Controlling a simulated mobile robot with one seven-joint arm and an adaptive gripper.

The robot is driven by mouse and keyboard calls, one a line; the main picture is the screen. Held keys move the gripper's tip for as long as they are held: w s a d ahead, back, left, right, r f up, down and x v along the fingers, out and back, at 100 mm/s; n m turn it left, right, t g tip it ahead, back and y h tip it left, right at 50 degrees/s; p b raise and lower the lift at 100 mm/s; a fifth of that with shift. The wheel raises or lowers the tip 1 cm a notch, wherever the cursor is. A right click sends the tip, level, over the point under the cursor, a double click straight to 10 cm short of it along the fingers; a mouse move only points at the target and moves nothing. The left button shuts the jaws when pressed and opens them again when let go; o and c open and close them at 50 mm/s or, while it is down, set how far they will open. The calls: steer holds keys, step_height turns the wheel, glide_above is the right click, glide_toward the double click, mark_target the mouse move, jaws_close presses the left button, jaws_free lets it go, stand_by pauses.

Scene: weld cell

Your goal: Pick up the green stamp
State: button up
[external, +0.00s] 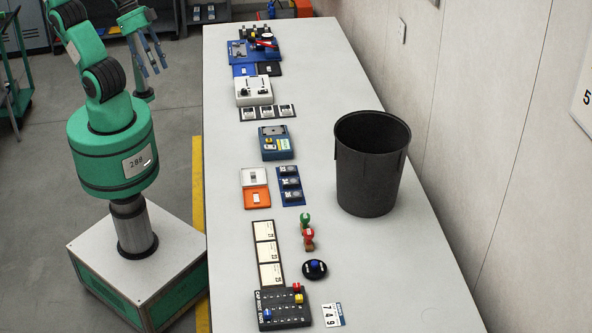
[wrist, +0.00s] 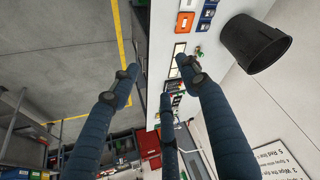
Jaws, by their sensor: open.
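The green stamp (external: 305,219) stands on the long white table, just behind a red stamp (external: 308,236). In the wrist view the green stamp (wrist: 198,50) is small, near the dark bin's left side. My gripper (external: 150,56) is at the upper left of the external view, off the table's left side and well away from the stamp. Its blue-grey fingers are spread open and empty; they fill much of the wrist view (wrist: 160,78).
A tall dark bin (external: 369,165) stands right of and behind the stamps. A black round pad with a blue knob (external: 315,268), cream cards (external: 265,244) and a dark board (external: 282,309) lie nearby. Trays line the table's left side. A wall runs along the right.

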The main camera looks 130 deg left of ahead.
steer(key=w+r+p, duration=0.2)
steer(key=w+r, duration=0.1)
steer(key=w, duration=0.5)
steer(key=g+p, duration=0.6)
steer(key=p, duration=0.5)
glide_above(304, 215)
step_height(304, 215, down, 28)
steer(key=f, duration=0.1)
steer(key=shift+r, duration=0.25)
steer(key=shift+f, duration=0.1)
steer(key=shift+f, duration=4.2)
steer(key=shift+f, duration=0.1)
